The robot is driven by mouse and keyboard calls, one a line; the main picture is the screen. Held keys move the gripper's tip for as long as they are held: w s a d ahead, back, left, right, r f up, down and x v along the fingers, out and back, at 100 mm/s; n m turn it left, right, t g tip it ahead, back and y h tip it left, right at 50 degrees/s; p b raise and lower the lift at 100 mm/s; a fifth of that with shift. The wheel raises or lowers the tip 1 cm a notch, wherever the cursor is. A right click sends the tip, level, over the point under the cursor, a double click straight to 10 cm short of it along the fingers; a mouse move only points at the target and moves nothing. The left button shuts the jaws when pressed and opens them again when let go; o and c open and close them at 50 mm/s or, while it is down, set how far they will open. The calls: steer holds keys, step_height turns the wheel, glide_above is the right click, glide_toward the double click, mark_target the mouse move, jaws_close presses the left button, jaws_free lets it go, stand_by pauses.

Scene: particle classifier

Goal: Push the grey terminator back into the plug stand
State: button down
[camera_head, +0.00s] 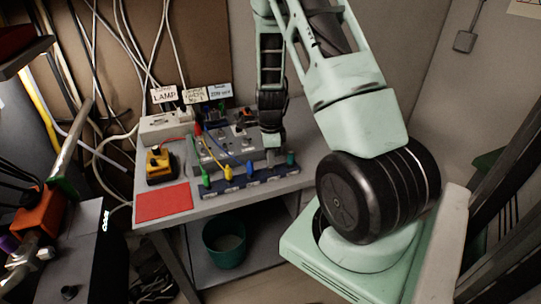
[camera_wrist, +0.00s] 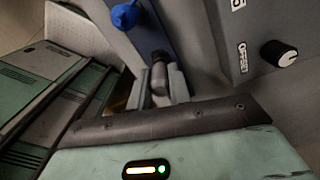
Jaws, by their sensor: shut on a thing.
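The plug stand (camera_head: 240,187) is a dark blue strip along the front of the table, with green, yellow, blue and teal plugs standing on it. In the wrist view, part of the stand (camera_wrist: 160,22) shows with the blue plug (camera_wrist: 125,15). My gripper (camera_head: 272,157) is low over the stand, between the blue and teal plugs. In the wrist view, my gripper (camera_wrist: 160,88) is shut on the grey terminator (camera_wrist: 158,76), a small grey cylinder with a dark end towards the stand. How far it sits in the stand cannot be told.
A grey control box (camera_head: 228,148) with knobs and cables stands just behind the stand; its knob (camera_wrist: 279,54) shows in the wrist view. A yellow device (camera_head: 160,165) and a red mat (camera_head: 163,202) lie to the left. A green bin (camera_head: 224,245) is below.

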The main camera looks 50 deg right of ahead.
steer(key=shift+f+b, duration=0.55)
steer(key=shift+f, duration=0.4)
steer(key=c, duration=1.2)
jaws_free()
steer(key=shift+r, duration=0.1)
step_height(320, 180, up, 17)
steer(key=shift+r+p, duration=0.2)
steer(key=shift+p, duration=0.1)
